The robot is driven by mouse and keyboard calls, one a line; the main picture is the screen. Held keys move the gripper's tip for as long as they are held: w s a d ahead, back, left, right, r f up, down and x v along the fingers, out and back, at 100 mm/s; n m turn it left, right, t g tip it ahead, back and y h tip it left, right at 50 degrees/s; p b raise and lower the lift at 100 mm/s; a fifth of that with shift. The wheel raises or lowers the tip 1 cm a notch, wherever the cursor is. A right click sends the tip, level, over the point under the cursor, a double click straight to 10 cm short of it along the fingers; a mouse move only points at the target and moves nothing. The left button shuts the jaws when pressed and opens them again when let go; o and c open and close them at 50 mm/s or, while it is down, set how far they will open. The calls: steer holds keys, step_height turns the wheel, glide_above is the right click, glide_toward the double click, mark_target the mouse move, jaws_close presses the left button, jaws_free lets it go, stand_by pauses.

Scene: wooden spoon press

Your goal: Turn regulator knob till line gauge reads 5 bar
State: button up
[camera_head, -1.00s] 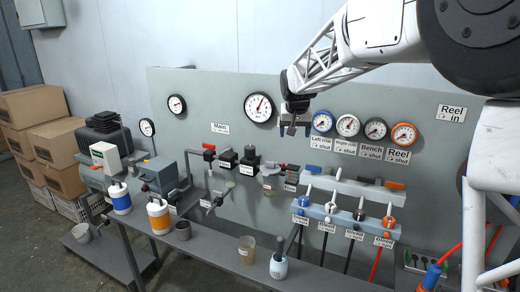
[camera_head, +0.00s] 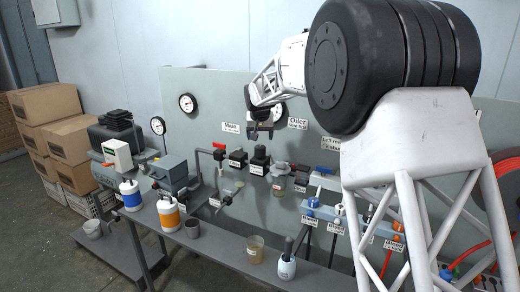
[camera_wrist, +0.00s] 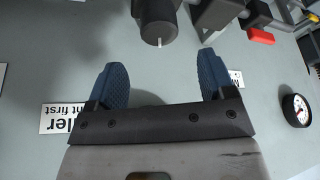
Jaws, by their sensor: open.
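The black regulator knob (camera_head: 261,152) sits on the pipe line along the grey panel. In the wrist view the dark round knob (camera_wrist: 158,20), with a white mark on its end, lies just ahead of my fingers and between their lines. My gripper (camera_head: 262,133) is above the knob in the head view. In the wrist view my gripper (camera_wrist: 160,82) has its blue fingers spread, with nothing between them. A large gauge (camera_head: 280,112) on the panel is mostly hidden behind my arm, so its reading cannot be told.
A second black unit (camera_head: 238,156) and the red Main lever (camera_head: 219,146) are left of the knob. A clear bowl unit (camera_head: 279,176) hangs to its right. A small gauge (camera_head: 188,103) is at the panel's left. Bottles and cups stand on the bench (camera_head: 222,256).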

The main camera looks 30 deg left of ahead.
mark_target(260, 147)
steer(key=shift+x, duration=3.85)
steer(key=c, duration=0.9)
